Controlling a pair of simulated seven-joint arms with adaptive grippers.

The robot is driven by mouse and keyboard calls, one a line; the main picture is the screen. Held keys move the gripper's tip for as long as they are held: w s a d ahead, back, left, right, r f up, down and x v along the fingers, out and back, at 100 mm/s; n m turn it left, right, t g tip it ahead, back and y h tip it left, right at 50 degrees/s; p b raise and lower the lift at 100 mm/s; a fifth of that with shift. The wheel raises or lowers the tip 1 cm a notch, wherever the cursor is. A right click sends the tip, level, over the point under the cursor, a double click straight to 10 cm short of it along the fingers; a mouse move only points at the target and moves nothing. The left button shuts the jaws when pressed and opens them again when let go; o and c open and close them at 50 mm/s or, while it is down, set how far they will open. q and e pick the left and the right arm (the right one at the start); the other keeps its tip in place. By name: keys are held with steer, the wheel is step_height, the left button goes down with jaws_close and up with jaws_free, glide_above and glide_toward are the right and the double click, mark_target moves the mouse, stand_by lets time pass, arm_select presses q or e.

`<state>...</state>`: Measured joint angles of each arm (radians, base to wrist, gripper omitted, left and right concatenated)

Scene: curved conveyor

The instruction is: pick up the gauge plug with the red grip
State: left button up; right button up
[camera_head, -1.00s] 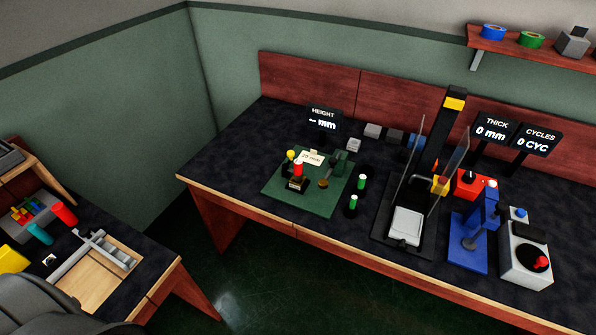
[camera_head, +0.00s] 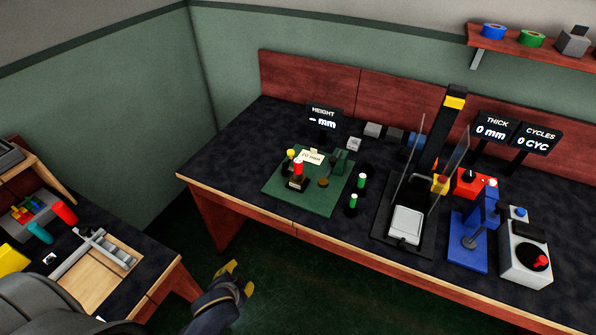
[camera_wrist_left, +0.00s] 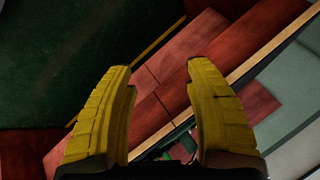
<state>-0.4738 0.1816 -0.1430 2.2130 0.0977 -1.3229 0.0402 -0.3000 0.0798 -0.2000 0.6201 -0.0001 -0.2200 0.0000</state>
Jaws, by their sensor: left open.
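The gauge plug with the red grip (camera_head: 298,168) stands in a dark holder (camera_head: 297,184) on the green mat (camera_head: 318,202) on the long bench. A yellow-topped plug (camera_head: 290,155) stands just behind it to the left. Two green-topped plugs (camera_head: 362,181) stand right of the mat. My left gripper (camera_head: 240,276) is low in front of the bench, over the floor, well short of the mat. In the left wrist view its yellow fingers (camera_wrist_left: 162,100) are spread with nothing between them. My right gripper is not in view.
A height display (camera_head: 322,118) stands behind the mat. Right of the plugs are a press with clear guards (camera_head: 407,225), a blue stand (camera_head: 467,245) and a white box with a red knob (camera_head: 526,255). The side table (camera_head: 150,262) at left holds tools.

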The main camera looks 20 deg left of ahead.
arm_select(q)
steer(key=w+d+r+t+h, duration=0.3)
steer(key=w+r+h, duration=0.2)
steer(key=w+r, duration=0.75)
steer(key=n+t+h, duration=0.2)
steer(key=h, duration=0.1)
glide_toward(295, 170)
steer(key=x, duration=1.1)
steer(key=shift+w+d, duration=0.2)
steer(key=shift+w, duration=0.1)
jaws_close()
